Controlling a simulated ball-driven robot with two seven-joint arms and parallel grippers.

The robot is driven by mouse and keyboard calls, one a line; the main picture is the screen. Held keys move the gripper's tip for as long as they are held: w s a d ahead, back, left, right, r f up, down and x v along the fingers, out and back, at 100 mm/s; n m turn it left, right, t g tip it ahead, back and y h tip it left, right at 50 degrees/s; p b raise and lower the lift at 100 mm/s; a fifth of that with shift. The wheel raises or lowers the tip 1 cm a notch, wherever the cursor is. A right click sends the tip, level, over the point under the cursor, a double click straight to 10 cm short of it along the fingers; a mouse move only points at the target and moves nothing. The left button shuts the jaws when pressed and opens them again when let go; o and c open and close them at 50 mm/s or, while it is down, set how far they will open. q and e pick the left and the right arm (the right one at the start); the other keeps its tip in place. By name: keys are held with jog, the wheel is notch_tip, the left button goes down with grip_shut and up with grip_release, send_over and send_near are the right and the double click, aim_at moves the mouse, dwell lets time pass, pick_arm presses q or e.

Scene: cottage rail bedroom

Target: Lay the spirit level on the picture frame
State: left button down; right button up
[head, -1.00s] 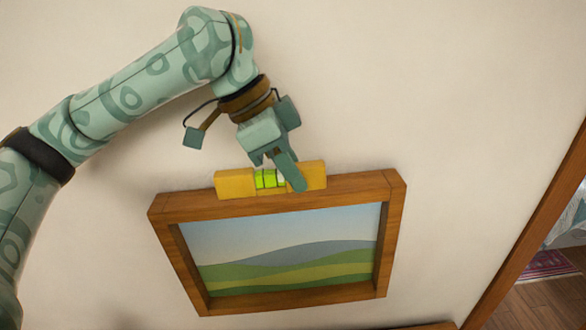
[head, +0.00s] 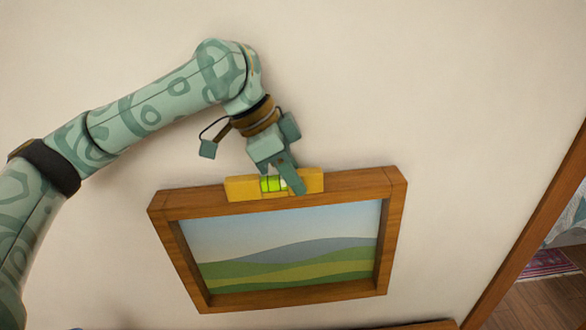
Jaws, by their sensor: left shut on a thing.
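The yellow spirit level (head: 243,188) with a green vial is at the top bar of the picture frame, near its middle. My left gripper (head: 284,181) comes from above and is shut on the level, with a finger in front of it just right of the vial. The wooden picture frame (head: 396,235) hangs on the wall and holds a landscape of hills. The level overlaps the top edge of the frame in the head view; whether it bears its weight there I cannot tell. My right gripper is not in view.
The pale wall (head: 420,80) around the frame is clear. A wooden door trim (head: 530,230) runs at the right, with a floor and a patterned rug (head: 548,264) beyond it. A wooden edge (head: 425,325) shows at the bottom.

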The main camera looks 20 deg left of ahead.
pick_arm(q)
jog(key=c, duration=1.2)
grip_release()
jog(key=v, duration=1.6)
jog(key=shift+s+a, duration=0.1)
